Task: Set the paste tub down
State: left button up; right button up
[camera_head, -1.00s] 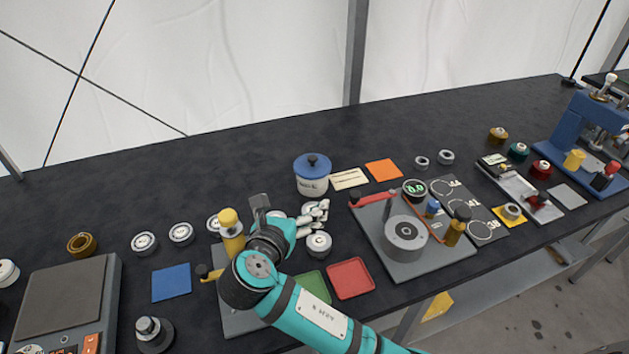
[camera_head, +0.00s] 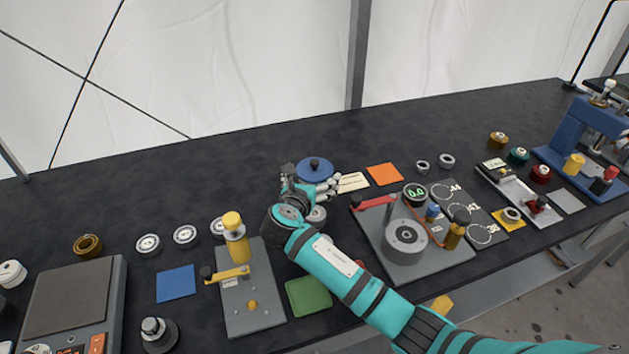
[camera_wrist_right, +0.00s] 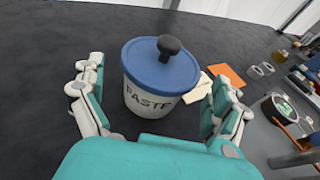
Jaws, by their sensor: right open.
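The paste tub (camera_head: 315,166) is white with a blue lid and a black knob. It stands upright on the dark table, toward the back middle. In the right wrist view the tub (camera_wrist_right: 152,103), marked "PASTE", shows between the spread fingers, with visible gaps on both sides. My right gripper (camera_head: 309,182) is open and empty, just in front of the tub. In the head view it hides the tub's lower body. My left gripper is not in view.
A cream card (camera_head: 352,182) and an orange square (camera_head: 384,174) lie right of the tub. A grey plate with a round block (camera_head: 405,237) is to the right front. A yellow-topped press (camera_head: 236,240) stands to the left front. The table behind and left of the tub is clear.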

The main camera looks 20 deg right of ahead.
jog(key=shift+x, duration=1.05)
jog(key=c, duration=1.2)
jog(key=shift+r, duration=0.1)
